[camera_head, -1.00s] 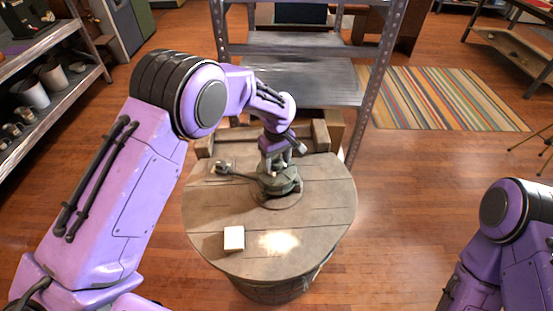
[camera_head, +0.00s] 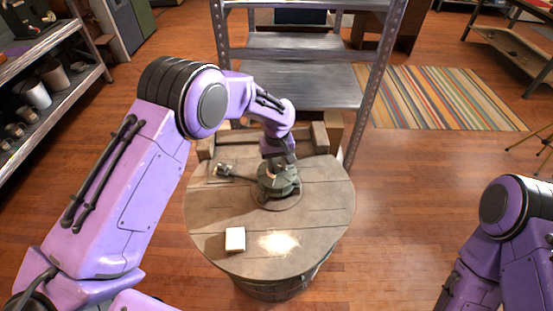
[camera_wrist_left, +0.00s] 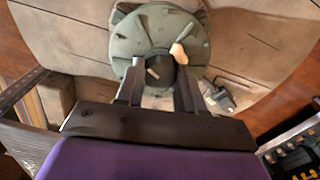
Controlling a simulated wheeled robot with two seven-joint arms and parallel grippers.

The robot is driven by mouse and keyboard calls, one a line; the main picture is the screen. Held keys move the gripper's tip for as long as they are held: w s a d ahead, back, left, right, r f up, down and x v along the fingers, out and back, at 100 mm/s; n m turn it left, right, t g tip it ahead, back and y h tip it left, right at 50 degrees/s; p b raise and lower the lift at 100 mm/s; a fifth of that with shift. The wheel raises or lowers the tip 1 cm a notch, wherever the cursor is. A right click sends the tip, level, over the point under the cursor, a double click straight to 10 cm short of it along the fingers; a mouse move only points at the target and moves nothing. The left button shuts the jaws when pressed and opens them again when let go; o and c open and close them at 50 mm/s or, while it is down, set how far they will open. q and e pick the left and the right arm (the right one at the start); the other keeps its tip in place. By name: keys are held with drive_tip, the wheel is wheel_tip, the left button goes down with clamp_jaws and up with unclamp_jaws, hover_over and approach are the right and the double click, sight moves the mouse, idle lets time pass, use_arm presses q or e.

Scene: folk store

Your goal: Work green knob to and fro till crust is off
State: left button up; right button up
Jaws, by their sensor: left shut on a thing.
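The green knob (camera_head: 280,183) is a round, worn green piece on a dark base, standing on the round wooden table (camera_head: 215,215). The left wrist view shows its ribbed top (camera_wrist_left: 140,42) with a dark hub in the middle. My left gripper (camera_head: 278,162) reaches down from above, its fingers (camera_wrist_left: 160,78) closed around the hub. A pale lump (camera_wrist_left: 180,52) shows at the hub's right side; I cannot tell if it is crust. My right gripper is out of view; only my right arm shows.
A small metal fitting (camera_head: 222,169) lies left of the knob. A metal shelf (camera_head: 300,85) stands behind. The table's right side is clear.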

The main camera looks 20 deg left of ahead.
sight(277, 165)
use_arm(q)
drive_tip(key=m+p, duration=0.1)
drive_tip(key=m, duration=0.1)
drive_tip(key=shift+r+m, duration=0.1)
drive_tip(key=shift+m, duration=0.3)
drive_tip(key=shift+m+p, duration=0.4)
drive_tip(key=shift+m, duration=1.4)
drive_tip(key=o, duration=1)
drive_tip(key=shift+o, duration=0.2)
wheel_tip(277, 165, up, 10)
drive_tip(key=b, duration=0.1)
drive_tip(key=shift+r+b, duration=0.2)
drive_tip(key=shift+b, duration=0.2)
drive_tip(key=shift+c, duration=0.2)
